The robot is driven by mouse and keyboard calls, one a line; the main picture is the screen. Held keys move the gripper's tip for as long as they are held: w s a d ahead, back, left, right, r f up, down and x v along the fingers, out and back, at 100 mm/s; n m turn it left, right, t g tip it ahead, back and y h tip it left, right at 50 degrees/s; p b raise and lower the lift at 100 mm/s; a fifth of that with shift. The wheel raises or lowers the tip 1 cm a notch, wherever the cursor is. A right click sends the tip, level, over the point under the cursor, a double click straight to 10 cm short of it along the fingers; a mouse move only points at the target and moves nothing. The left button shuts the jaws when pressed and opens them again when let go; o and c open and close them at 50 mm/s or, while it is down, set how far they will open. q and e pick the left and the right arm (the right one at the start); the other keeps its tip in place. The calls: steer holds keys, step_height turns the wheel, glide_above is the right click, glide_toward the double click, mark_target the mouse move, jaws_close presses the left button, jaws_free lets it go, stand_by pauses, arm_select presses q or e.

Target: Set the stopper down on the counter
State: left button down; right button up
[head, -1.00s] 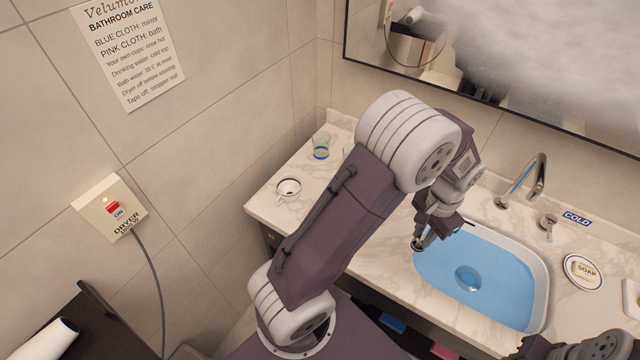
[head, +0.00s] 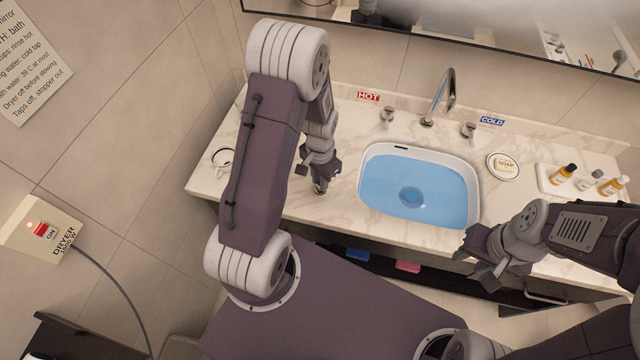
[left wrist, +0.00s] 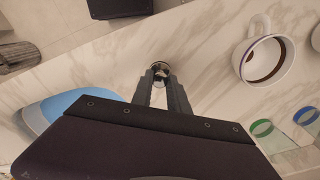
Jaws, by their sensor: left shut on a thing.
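My left gripper (head: 319,186) is over the marble counter (head: 345,125), left of the basin and near the counter's front edge. It is shut on the stopper, a small round metal piece that shows at the fingertips in the left wrist view (left wrist: 160,68). The stopper is mostly hidden by the fingers in the head view. I cannot tell whether it touches the counter.
The basin (head: 468,180) holds blue water, with a round drain (head: 411,196) at its bottom. A white cup (head: 222,160) stands at the left; it also shows in the left wrist view (left wrist: 266,57). Tap, soap dish (head: 503,166) and bottle tray (head: 548,184) are behind and right.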

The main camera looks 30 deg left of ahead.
arm_select(q)
steer(key=shift+f, duration=1.65)
steer(key=shift+f, duration=0.1)
steer(key=c, duration=1.3)
jaws_free()
